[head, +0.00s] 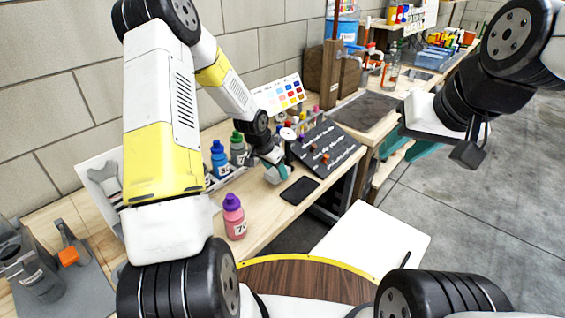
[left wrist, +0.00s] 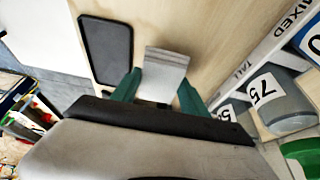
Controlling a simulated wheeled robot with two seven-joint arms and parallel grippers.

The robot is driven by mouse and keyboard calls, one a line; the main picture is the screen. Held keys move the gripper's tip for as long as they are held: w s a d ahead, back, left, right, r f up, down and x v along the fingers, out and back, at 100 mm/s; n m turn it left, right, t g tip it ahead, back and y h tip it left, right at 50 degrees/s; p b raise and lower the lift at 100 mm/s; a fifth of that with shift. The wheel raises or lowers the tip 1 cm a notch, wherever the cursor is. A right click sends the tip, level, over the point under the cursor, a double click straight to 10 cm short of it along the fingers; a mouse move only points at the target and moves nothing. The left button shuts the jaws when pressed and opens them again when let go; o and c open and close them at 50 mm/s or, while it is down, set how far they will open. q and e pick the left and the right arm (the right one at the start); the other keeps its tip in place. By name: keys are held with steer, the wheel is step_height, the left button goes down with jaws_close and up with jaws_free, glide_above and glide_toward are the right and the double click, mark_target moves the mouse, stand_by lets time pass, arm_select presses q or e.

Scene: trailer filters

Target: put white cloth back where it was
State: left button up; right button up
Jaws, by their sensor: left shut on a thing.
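My left gripper (head: 281,165) reaches down to the wooden bench beside the row of bottles. In the left wrist view its green fingers (left wrist: 158,88) are shut on a small folded grey-white cloth (left wrist: 166,68). The cloth shows beyond the fingertips, low over the bench top; I cannot tell whether it touches the wood. In the head view the cloth (head: 272,175) is a small pale patch at the fingers. My right gripper (head: 469,151) hangs over the floor at the right, away from the bench; its fingers are too unclear to judge.
A flat black rectangular pad (head: 300,190) lies close to the left gripper. A pink bottle with a purple cap (head: 234,222) stands near the front edge. A blue bottle (head: 219,160), a green-capped bottle (head: 238,150) and a dark lettered board (head: 325,148) are close by.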

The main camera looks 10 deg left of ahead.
arm_select(q)
steer(key=shift+f, duration=1.2)
steer(key=shift+f, duration=0.15)
steer(key=o, duration=1.2)
steer(key=shift+c, duration=0.2)
steer(key=s+a+r, duration=0.1)
steer(key=s+r, duration=0.2)
steer(key=r, duration=0.4)
steer(key=s+a+r+n+y, duration=0.1)
steer(key=s+r, duration=0.2)
steer(key=r, duration=0.3)
steer(key=s+a+r, duration=0.1)
steer(key=s+r, duration=0.1)
steer(key=r, duration=0.5)
steer(key=s+d+r+n+t, duration=0.1)
steer(key=s+r+n, duration=0.1)
steer(key=s+r, duration=0.5)
steer(key=s+r+n+t, duration=0.1)
steer(key=s+r+n, duration=0.2)
steer(key=s+r, duration=0.4)
steer(key=s, duration=0.8)
steer(key=shift+d+t+h, duration=0.3)
steer(key=shift+d+h, duration=0.1)
